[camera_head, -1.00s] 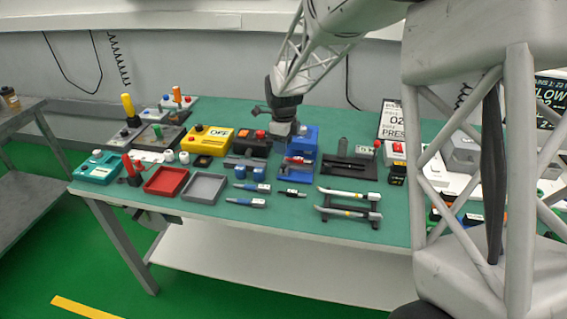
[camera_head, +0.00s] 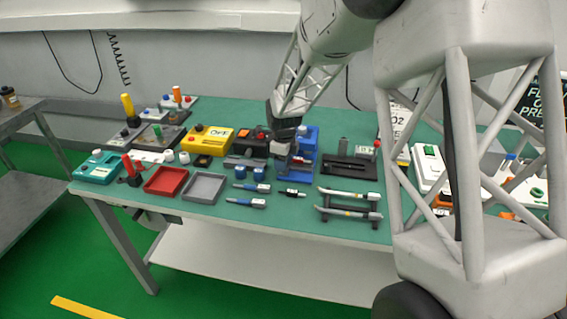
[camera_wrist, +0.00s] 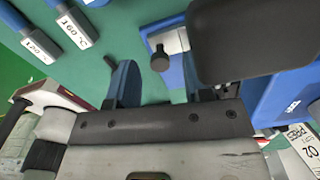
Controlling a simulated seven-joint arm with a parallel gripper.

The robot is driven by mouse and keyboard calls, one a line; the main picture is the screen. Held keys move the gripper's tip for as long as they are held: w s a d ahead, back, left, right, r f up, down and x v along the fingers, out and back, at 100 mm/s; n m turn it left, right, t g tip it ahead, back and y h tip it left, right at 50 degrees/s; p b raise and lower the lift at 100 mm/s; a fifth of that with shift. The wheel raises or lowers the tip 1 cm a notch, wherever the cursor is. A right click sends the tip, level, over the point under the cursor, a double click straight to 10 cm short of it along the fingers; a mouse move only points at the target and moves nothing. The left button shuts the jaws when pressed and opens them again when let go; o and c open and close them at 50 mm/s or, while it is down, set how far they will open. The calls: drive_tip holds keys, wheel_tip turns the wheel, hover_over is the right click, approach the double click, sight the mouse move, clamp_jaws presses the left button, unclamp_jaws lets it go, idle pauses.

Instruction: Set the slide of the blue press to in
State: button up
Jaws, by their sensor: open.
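The blue press (camera_head: 308,142) stands on the green table, partly hidden behind my wrist in the head view. In the wrist view its blue body (camera_wrist: 290,95) is at the right. A blue base part with a metal slide plate (camera_wrist: 177,41) shows at the top. A dark round knob (camera_wrist: 160,60) sticks out from the plate. My gripper (camera_wrist: 158,82) is open, its two blue fingers apart, with the knob between and just beyond them. I see no contact with the knob. In the head view my gripper (camera_head: 281,163) is low at the press's left front.
A dark block (camera_wrist: 250,38) covers much of the upper right in the wrist view. In the head view, a black fixture (camera_head: 348,168) stands right of the press and a grey tray (camera_head: 205,188) left.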

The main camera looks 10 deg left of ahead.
drive_tip(key=shift+f, duration=0.4)
clamp_jaws()
drive_tip(key=shift+w, duration=2)
unclamp_jaws()
drive_tip(key=shift+r, duration=0.15)
wheel_tip(320, 180, up, 8)
drive_tip(key=shift+f, duration=0.2)
